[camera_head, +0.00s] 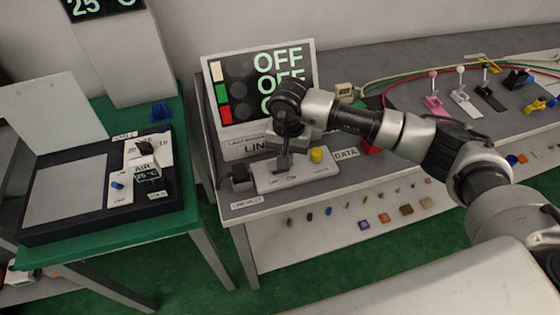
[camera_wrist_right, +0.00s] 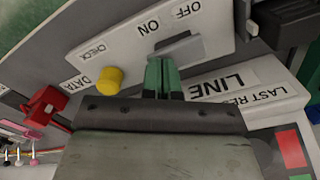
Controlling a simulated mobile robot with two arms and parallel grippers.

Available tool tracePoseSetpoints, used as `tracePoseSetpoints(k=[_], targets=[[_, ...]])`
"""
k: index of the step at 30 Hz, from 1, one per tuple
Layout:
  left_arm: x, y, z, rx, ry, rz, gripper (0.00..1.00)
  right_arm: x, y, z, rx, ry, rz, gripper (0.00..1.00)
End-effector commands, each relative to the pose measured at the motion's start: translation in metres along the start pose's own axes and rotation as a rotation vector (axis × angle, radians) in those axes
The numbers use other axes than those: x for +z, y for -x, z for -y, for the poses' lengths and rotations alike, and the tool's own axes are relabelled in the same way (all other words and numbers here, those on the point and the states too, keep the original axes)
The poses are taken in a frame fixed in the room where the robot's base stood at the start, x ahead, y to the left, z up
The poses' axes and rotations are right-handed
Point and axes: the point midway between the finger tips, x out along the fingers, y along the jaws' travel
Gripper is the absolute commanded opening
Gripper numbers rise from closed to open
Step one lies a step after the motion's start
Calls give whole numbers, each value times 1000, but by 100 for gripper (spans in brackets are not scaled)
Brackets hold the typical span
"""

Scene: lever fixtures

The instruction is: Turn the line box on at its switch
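The line box (camera_head: 298,179) is a low pale panel on the grey bench, below a display (camera_head: 243,85) whose rows read OFF, the lowest partly hidden by my arm. In the right wrist view its panel (camera_wrist_right: 125,52) carries the labels OFF, ON and CHECK beside a grey switch paddle (camera_wrist_right: 182,48). A yellow knob (camera_wrist_right: 108,77) stands near CHECK. My right gripper (camera_wrist_right: 163,62) has its green fingers close together, tips at the paddle's edge; I cannot tell whether they touch it. In the head view the gripper (camera_head: 284,160) is over the line box. My left gripper is out of view.
A black block (camera_head: 240,177) stands left of the line box, and a red part (camera_head: 372,147) beside the DATA label (camera_head: 346,154). A green table (camera_head: 110,247) with an AIR panel stands left across a gap. Several levers, including a pink one (camera_head: 433,101), stand right.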

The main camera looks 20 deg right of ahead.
Motion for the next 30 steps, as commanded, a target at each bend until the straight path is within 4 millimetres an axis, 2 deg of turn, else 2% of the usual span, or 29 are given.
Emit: tracePoseSetpoints(k=[15,30], targets=[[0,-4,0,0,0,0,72,1,-4,0,2,1,2,0],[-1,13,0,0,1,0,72,0,35,0,0,1,-1,0]])
